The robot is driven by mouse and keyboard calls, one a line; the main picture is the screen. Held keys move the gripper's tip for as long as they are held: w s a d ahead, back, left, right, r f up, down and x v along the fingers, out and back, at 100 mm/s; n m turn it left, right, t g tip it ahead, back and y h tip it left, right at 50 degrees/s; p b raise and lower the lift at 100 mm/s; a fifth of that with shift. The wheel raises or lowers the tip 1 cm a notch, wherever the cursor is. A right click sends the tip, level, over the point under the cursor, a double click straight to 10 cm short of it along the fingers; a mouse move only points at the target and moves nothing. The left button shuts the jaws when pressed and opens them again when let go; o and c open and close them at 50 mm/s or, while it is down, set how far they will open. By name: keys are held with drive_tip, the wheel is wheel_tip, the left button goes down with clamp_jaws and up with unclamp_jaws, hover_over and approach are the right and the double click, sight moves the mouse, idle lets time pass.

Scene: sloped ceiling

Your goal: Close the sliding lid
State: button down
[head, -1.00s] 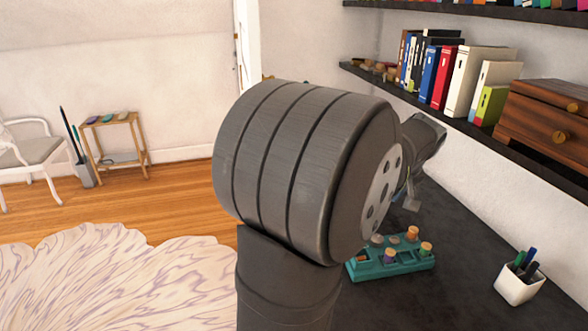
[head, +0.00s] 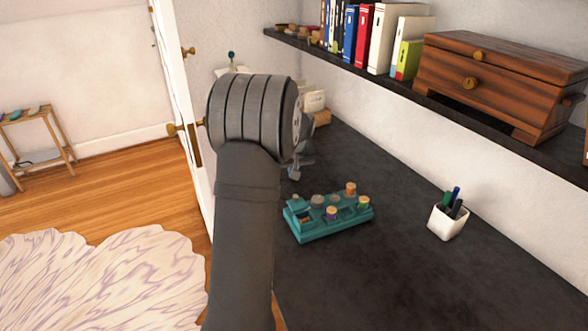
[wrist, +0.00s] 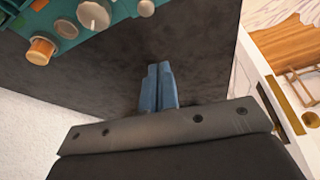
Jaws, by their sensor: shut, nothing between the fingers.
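A teal tray (head: 345,228) with several compartments stands on the dark desk. Round-topped wooden and grey pieces stand in it, and a small teal piece with a grey knob (head: 295,199) sits at its far left end. I cannot tell for sure which part is the sliding lid. My gripper (head: 293,174) is just beyond the tray's left end, pointing down, partly hidden by my arm. In the wrist view my gripper (wrist: 159,68) has its blue-grey fingers together and empty over bare desk. The tray (wrist: 112,10) shows there at the top left, apart from the fingers.
A white pen cup (head: 447,223) stands right of the tray. A wall shelf (head: 410,92) holds books and a wooden chest (head: 500,75). White boxes (head: 313,100) and a tan block (head: 322,118) stand behind my arm. A white door (head: 180,90) is at the left. Desk around the tray is clear.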

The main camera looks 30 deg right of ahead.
sight(301, 208)
drive_tip(key=shift+s+a+f, duration=0.1)
drive_tip(key=shift+s+f, duration=0.25)
drive_tip(key=shift+f, duration=0.55)
drive_tip(key=shift+s+a+f, duration=0.1)
drive_tip(key=shift+s+f, duration=0.3)
drive_tip(key=shift+f, duration=0.5)
drive_tip(key=shift+s+a+f, duration=0.1)
drive_tip(key=shift+s+f, duration=0.25)
drive_tip(key=shift+f, duration=0.55)
drive_tip(key=s, duration=0.5)
drive_tip(key=shift+s+a, duration=0.25)
drive_tip(key=shift+s, duration=0.45)
